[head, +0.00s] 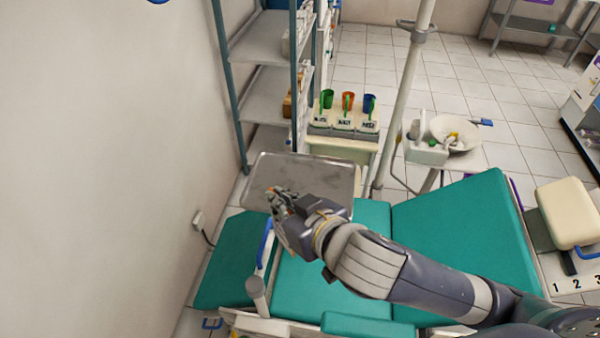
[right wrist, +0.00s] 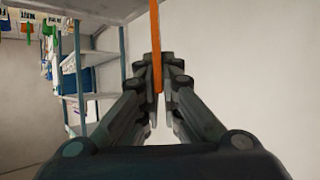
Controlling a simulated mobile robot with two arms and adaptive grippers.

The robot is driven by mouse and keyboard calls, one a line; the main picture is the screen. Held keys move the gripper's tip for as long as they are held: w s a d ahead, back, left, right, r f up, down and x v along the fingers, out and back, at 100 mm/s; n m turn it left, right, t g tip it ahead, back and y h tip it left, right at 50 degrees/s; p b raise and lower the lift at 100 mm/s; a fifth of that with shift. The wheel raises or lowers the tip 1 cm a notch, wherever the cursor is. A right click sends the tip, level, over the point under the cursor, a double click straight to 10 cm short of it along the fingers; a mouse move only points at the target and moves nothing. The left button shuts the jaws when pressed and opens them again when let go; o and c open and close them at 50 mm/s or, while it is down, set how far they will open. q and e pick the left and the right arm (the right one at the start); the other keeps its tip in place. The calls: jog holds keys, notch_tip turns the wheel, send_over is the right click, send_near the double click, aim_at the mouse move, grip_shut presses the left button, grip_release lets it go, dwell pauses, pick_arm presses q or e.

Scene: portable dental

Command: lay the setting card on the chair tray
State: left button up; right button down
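The chair tray (head: 318,172) is a bare grey metal tray beside the green dental chair, at the centre left of the head view. My right gripper (head: 277,200) is at the tray's near left edge and hides part of it. In the right wrist view the fingers (right wrist: 160,88) are closed on a thin orange strip (right wrist: 156,45), which looks like the setting card seen edge-on. The card's face does not show, and I cannot tell whether it touches the tray. My left gripper is not in view.
The green chair (head: 455,225) fills the lower middle. A metal shelf rack (head: 260,95) stands against the left wall. Behind the tray, several coloured cups stand on a labelled stand (head: 343,122). A pale pole (head: 402,105) rises right of the tray, near a white basin (head: 457,131).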

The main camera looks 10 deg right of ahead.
pick_arm(q)
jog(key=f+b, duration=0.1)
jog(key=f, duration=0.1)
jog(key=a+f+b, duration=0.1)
jog(key=b, duration=0.1)
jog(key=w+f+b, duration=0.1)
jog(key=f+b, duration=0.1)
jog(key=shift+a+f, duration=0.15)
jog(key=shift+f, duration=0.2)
pick_arm(e)
jog(key=w+d+f, duration=0.2)
jog(key=w+d, duration=0.1)
jog(key=w, duration=0.4)
jog(key=w+d+f, duration=0.3)
jog(key=w, duration=0.4)
jog(key=shift+w, duration=0.4)
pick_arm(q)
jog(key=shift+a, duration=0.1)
pick_arm(e)
jog(key=shift+a+f, duration=0.1)
jog(key=shift+f, duration=0.05)
jog(key=c, duration=1.8)
grip_release()
